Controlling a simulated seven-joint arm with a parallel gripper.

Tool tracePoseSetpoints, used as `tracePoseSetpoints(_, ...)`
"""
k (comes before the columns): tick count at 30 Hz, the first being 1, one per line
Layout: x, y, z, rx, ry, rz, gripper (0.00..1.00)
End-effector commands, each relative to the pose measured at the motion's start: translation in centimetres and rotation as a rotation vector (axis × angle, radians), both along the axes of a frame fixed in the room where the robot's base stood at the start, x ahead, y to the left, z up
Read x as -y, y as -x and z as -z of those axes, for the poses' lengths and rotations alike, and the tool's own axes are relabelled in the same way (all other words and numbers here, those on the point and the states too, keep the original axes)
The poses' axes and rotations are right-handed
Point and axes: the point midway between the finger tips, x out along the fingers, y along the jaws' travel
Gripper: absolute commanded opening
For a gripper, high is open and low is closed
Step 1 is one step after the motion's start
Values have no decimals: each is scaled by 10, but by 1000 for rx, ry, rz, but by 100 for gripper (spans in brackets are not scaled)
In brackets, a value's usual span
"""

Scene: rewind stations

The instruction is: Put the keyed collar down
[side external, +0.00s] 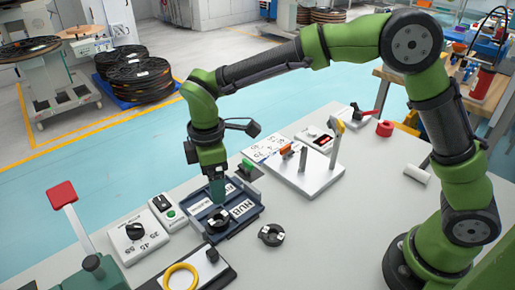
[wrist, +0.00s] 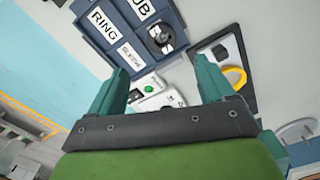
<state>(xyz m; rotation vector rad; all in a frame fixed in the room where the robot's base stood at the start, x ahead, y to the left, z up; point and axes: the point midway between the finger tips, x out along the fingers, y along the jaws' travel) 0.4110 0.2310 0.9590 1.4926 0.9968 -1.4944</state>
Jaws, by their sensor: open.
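A black round collar (side external: 218,219) with a central opening lies in the dark blue tray (side external: 243,227), in the front part of it. It also shows in the wrist view (wrist: 160,36), beside the labels. A similar black collar (side external: 271,235) lies flat on the bench just right of the tray. I cannot tell which of the two is the keyed one. My gripper (side external: 217,202) points down over the tray, just above the collar there. In the wrist view its two teal fingers (wrist: 157,66) are apart with nothing between them.
The tray carries labels including RING and HUB. A dark board with a yellow ring (side external: 181,278) lies in front. A dial box (side external: 138,240) and a switch box (side external: 166,210) stand left. A white plate with posts (side external: 305,175) is behind right. The bench's right front is clear.

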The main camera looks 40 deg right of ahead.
Motion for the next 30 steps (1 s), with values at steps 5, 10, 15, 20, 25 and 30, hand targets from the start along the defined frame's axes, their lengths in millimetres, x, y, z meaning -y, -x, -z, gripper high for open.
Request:
tracePoseSetpoints(5,9,2,-20,19,-10,44,82)
tracePoseSetpoints(10,54,21,-65,103,-71,284,82)
tracePoseSetpoints(15,112,63,-107,207,-189,649,82)
tracePoseSetpoints(20,157,110,-125,291,-339,993,82)
tracePoseSetpoints(25,186,152,-124,345,-499,1290,82)
tracePoseSetpoints(30,197,172,-118,363,-600,1444,82)
